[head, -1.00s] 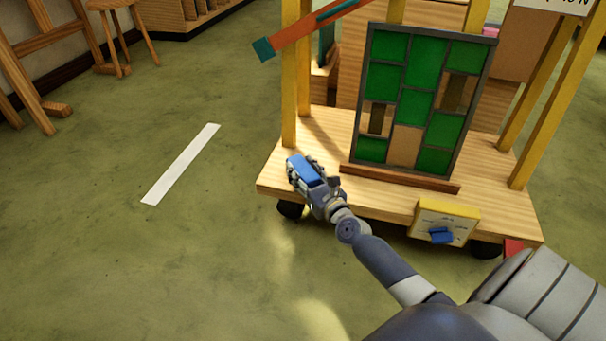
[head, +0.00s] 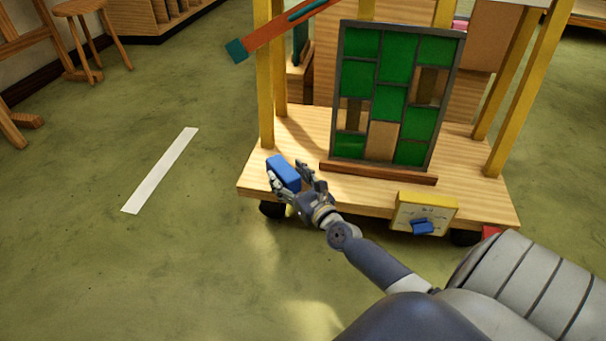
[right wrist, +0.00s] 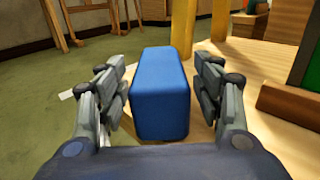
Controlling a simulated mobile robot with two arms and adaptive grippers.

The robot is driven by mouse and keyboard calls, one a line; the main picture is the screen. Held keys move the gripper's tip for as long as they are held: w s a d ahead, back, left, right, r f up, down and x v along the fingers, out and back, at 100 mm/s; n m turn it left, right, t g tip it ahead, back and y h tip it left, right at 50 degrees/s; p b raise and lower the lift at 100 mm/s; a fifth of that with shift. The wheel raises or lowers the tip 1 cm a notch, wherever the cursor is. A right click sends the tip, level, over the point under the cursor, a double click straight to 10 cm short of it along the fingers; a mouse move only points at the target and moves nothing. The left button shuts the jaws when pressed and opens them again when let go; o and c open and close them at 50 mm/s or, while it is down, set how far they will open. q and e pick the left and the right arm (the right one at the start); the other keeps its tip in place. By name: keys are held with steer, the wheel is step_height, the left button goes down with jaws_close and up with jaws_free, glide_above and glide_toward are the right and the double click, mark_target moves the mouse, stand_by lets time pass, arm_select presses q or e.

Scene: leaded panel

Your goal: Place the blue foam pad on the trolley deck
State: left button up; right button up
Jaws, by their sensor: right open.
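The blue foam pad (head: 284,173) rests on the front left corner of the wooden trolley deck (head: 262,152). My right gripper (head: 291,181) is open around it at the deck's front edge. In the right wrist view the pad (right wrist: 160,92) stands between the two spread fingers, with a gap on each side. The pad's underside is hidden. My left gripper is not in view.
A green leaded panel (head: 391,95) stands upright on the deck behind a brown wooden strip (head: 378,174). Yellow posts (head: 264,80) rise from the deck. A yellow box with a blue knob (head: 422,213) is at the front. The floor at left is clear around a white strip (head: 160,170).

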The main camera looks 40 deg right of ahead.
steer(key=s+p, duration=0.1)
steer(key=s, duration=0.8)
steer(key=shift+a, duration=0.4)
steer(key=shift+s, duration=0.1)
